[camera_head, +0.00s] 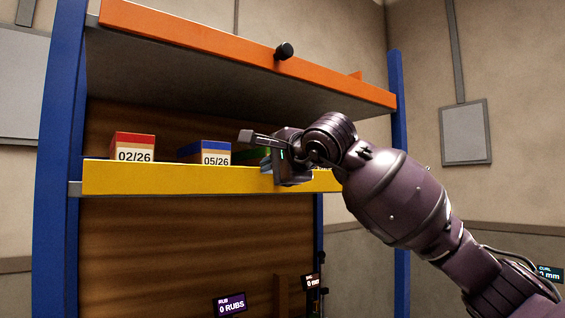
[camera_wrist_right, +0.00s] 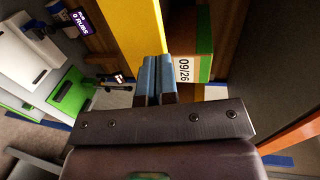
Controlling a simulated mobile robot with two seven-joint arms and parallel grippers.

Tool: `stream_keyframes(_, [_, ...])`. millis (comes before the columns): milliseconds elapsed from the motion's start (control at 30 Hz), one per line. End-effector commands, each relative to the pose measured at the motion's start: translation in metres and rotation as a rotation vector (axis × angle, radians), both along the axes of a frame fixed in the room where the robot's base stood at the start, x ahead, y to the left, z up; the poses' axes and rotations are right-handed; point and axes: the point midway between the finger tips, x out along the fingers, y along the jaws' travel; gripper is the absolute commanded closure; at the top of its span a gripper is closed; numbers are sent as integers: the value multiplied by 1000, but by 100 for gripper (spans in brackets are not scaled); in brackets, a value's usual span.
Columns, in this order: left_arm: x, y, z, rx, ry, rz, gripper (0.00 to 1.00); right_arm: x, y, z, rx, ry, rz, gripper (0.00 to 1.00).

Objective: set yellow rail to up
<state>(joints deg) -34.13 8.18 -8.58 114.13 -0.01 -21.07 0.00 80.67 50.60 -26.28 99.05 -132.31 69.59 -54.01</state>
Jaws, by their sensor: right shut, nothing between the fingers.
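The yellow rail (camera_head: 150,178) runs along the front edge of the lower shelf. It also shows in the right wrist view (camera_wrist_right: 135,28), where it looks like an upright band. My right arm hides part of the rail's right end. In the right wrist view the blue-tipped fingers (camera_wrist_right: 157,62) are together with nothing between them, close to the yellow rail. I cannot tell whether they touch it. My left gripper is not in view.
A red-topped box (camera_head: 132,147) and a blue-topped box (camera_head: 207,153) stand on the shelf. A green-banded box (camera_wrist_right: 190,60) labelled 09/26 is beside my fingers. Above is an orange rail (camera_head: 200,35) with a black knob (camera_head: 284,51). Blue posts (camera_head: 60,130) flank the shelves.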

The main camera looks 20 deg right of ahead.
Motion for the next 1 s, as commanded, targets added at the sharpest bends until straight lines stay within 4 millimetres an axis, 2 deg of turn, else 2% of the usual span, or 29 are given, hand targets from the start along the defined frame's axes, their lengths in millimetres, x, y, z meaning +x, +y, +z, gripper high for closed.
stream_keyframes(167, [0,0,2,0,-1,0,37,7,2,1,-1,0,-1,100])
stream_keyframes(533, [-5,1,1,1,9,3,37,7,3,2,-2,3,-1,100])
stream_keyframes(733, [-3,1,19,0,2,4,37,15,6,10,-22,57,-2,100])
stream_keyframes(1000, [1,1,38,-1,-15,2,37,23,8,8,-49,132,-2,100])
